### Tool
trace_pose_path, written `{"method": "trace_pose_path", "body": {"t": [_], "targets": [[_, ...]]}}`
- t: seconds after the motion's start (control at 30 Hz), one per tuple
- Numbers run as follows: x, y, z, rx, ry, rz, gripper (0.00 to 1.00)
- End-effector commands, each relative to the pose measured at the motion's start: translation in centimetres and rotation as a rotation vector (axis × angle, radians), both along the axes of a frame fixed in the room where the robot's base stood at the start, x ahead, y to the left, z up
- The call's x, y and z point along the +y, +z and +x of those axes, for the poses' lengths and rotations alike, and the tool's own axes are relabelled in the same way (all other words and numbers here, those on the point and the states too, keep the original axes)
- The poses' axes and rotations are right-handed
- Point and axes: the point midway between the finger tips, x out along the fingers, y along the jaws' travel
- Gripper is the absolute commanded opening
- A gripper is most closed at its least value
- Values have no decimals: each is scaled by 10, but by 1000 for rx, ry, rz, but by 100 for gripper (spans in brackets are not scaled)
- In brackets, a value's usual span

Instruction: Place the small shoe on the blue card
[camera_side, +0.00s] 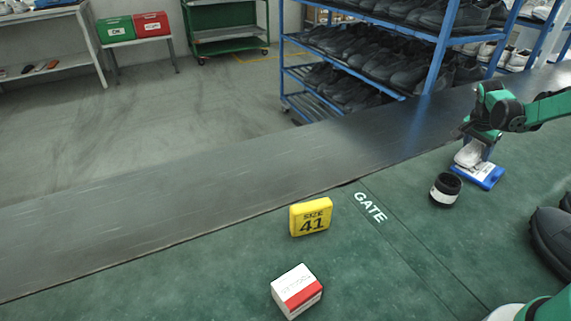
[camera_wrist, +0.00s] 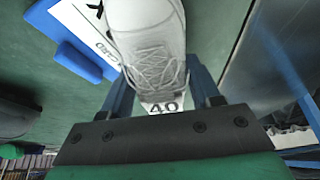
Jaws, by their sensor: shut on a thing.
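A small white lace-up shoe (camera_side: 468,154) is between the fingers of my gripper (camera_side: 477,146), at the right of the side view. In the wrist view the shoe (camera_wrist: 152,45) fills the upper middle, between the two blue fingers of my gripper (camera_wrist: 160,98), with a "40" label at its near end. The blue card (camera_side: 486,176), with a white printed face, lies on the green table just below the shoe. The card (camera_wrist: 85,60) also shows left of the shoe in the wrist view, partly hidden by it. I cannot tell whether the shoe touches the card.
A yellow "41" block (camera_side: 311,217) and a red-and-white box (camera_side: 297,291) sit farther left. Black shoes (camera_side: 552,238) are at the right edge. A dark belt (camera_side: 240,165) runs behind.

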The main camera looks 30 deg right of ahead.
Motion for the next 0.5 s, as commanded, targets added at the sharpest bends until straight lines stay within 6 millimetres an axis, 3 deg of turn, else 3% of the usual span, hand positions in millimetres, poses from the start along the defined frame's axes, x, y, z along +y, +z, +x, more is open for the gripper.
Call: {"method": "trace_pose_path", "body": {"t": [0.07, 0.1, 0.2, 0.5], "targets": [[0, -2, 0, 0, 0, 0, 0], [0, -3, 0, 0, 0, 0, 59], [0, -2, 0, 0, 0, 0, 87], [0, -2, 0, 0, 0, 0, 88]]}}
